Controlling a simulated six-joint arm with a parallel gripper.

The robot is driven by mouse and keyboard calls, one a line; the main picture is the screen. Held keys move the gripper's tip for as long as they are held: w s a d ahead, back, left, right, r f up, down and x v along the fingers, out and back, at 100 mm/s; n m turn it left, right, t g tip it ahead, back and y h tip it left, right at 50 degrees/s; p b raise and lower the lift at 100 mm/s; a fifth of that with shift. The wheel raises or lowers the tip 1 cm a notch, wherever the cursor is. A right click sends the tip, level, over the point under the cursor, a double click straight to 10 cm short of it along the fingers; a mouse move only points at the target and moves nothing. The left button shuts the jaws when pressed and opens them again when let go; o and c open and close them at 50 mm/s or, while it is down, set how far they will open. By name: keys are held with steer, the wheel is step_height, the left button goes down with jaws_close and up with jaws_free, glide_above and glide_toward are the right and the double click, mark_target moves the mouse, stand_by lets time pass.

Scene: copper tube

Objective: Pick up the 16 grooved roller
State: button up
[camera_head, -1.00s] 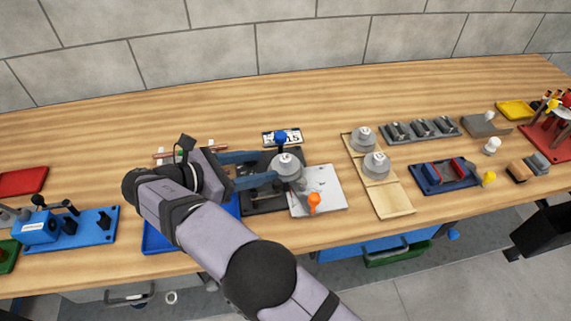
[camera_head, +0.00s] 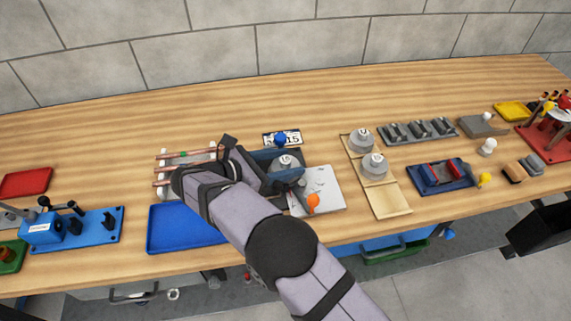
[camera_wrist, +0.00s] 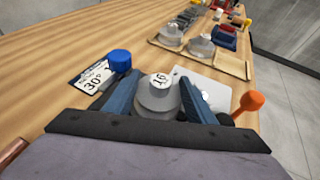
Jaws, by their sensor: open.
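The grey grooved roller marked 16 (camera_wrist: 158,95) stands upright on the bending tool in the wrist view. It also shows in the head view (camera_head: 286,160), partly hidden by a finger. My gripper (camera_wrist: 158,84) is open, with one blue finger on each side of the roller. In the head view, my gripper (camera_head: 284,168) is low around it. I cannot tell whether either finger touches it.
A blue knob (camera_wrist: 120,60) and an angle label (camera_wrist: 92,77) are left of the roller. An orange-knobbed lever (camera_wrist: 249,101) is at right. Two other rollers (camera_head: 374,164) sit in a wooden tray (camera_head: 391,203). An empty blue tray (camera_head: 182,229) lies left of my arm.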

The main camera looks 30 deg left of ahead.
mark_target(285, 160)
steer(key=shift+w, duration=0.15)
steer(key=c, duration=0.9)
step_height(285, 160, up, 10)
steer(key=shift+b, duration=1)
